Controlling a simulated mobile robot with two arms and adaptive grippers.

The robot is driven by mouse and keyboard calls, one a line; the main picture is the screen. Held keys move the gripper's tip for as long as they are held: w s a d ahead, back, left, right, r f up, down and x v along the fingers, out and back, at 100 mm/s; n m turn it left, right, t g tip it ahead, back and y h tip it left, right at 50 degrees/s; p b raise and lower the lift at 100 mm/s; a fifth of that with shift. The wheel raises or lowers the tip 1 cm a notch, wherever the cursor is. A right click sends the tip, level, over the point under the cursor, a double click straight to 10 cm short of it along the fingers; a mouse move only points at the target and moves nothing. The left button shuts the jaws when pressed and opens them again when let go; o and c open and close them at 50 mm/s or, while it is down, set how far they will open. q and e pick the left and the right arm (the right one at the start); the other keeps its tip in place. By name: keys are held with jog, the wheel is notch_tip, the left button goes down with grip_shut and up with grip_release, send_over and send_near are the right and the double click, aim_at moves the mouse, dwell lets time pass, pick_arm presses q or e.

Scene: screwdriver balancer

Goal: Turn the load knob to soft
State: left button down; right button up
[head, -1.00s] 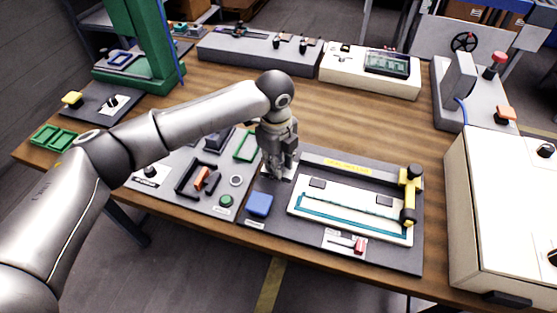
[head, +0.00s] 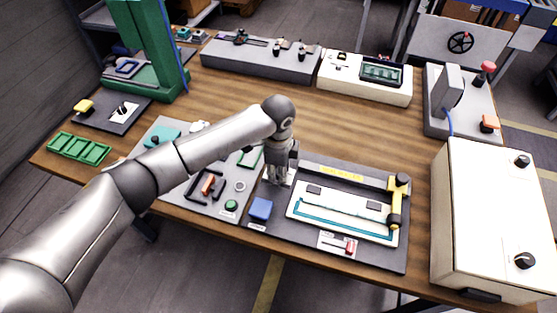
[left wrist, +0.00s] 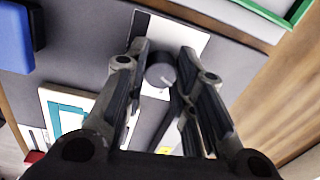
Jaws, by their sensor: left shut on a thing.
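The load knob (left wrist: 160,72) is a short dark cylinder on a white plate (left wrist: 170,35) in the left wrist view. My left gripper (head: 277,182) points down at the top left of the dark station board (head: 325,245). In the left wrist view its fingers stand on either side of the knob, shut on it. A pale mark shows on the knob's top, but its setting cannot be read. In the head view the gripper hides the knob. My right gripper is not in view.
A blue block (head: 261,209) sits just below the gripper. A white cabinet (head: 485,220) is at the right.

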pick_arm(q)
jog(key=n+p, duration=0.3)
jog(key=shift+r+n, duration=0.15)
jog(key=shift+n, duration=0.25)
jog(key=shift+n+p, duration=0.7)
jog(key=shift+n, duration=0.1)
jog(key=c, duration=1.2)
grip_release()
jog(key=r, duration=1.1)
jog(key=shift+s+d+r, duration=0.1)
jog(key=shift+s+r, duration=0.15)
jog(key=shift+r, duration=0.1)
